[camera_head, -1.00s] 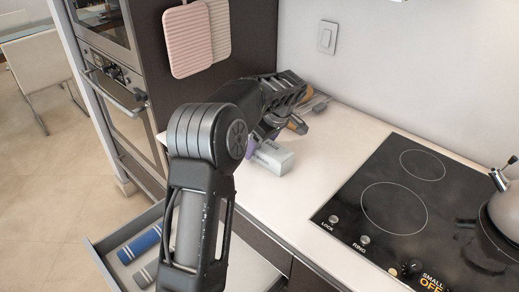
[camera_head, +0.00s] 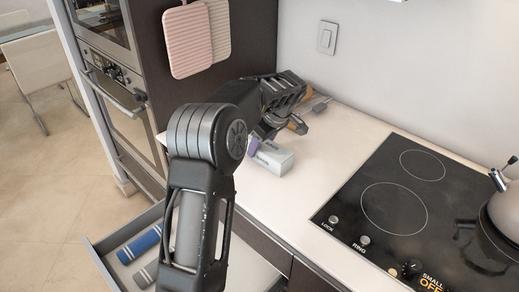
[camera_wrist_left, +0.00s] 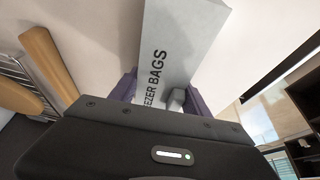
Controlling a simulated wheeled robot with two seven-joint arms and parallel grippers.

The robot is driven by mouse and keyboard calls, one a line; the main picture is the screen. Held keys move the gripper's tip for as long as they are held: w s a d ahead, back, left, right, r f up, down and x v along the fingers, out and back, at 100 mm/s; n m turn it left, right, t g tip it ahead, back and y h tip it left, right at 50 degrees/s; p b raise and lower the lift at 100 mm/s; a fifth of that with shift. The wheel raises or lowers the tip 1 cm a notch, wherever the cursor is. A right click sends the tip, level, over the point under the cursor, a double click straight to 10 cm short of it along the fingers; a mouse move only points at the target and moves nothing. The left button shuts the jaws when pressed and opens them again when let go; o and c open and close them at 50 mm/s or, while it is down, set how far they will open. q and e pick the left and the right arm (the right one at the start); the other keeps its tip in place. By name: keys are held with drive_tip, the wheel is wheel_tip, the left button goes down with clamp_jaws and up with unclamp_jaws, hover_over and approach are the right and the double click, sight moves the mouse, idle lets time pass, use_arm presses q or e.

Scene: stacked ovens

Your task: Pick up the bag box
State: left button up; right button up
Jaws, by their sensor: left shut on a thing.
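The bag box (camera_head: 276,160) is a pale grey-white carton on the white counter, near the wall end. Its side reads "EZER BAGS" in the left wrist view (camera_wrist_left: 180,40). My left gripper (camera_wrist_left: 160,97) is shut on the box, with a purple finger on each side of it. In the head view the left gripper (camera_head: 254,148) reaches the box from the left, and my arm hides part of the grip. I cannot tell whether the box is clear of the counter. My right gripper is not in view.
Wooden-handled utensils (camera_wrist_left: 48,62) lie close beside the gripper. The counter between box and cooktop is clear.

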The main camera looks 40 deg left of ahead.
use_arm(q)
drive_tip(key=shift+r, duration=0.1)
wheel_tip(320, 180, up, 10)
drive_tip(key=shift+f, duration=0.1)
idle(0.4)
idle(0.5)
